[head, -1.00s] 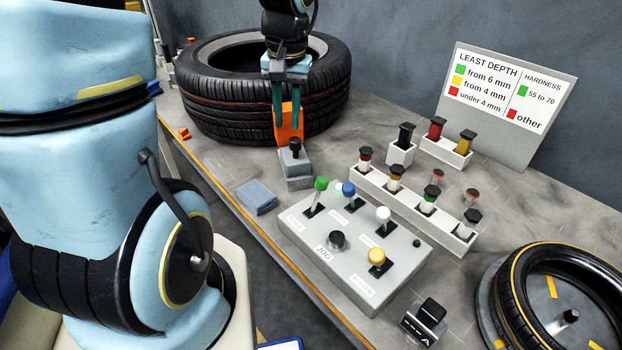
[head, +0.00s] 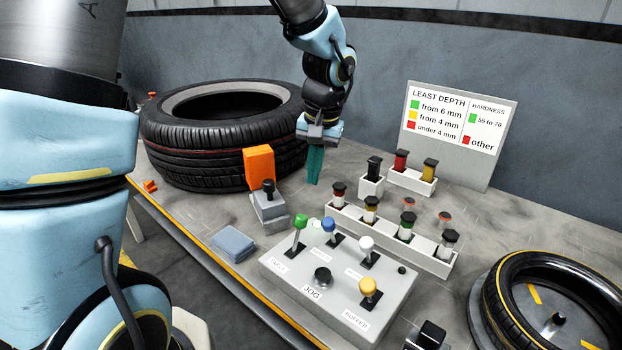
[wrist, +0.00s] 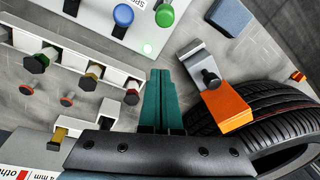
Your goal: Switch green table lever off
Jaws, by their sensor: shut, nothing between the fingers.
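The green lever (head: 300,221) stands at the back left corner of a grey control box (head: 275,262), its stem leaning slightly towards the back. A small pale green light (head: 316,224) glows beside it. My gripper (head: 314,182) points down with its teal fingers shut and empty. It hangs behind the control box, apart from the lever. In the wrist view the green lever's knob (wrist: 165,15) is at the top edge, beyond my fingertips (wrist: 160,72), beside the blue knob (wrist: 123,15).
Blue (head: 329,224), white (head: 366,243) and yellow (head: 368,287) levers and a black JOG knob (head: 322,278) share the box. A grey device with an orange block (head: 259,167) stands left of my gripper. A large tyre (head: 190,160) lies behind; a white rack (head: 385,235) stands right.

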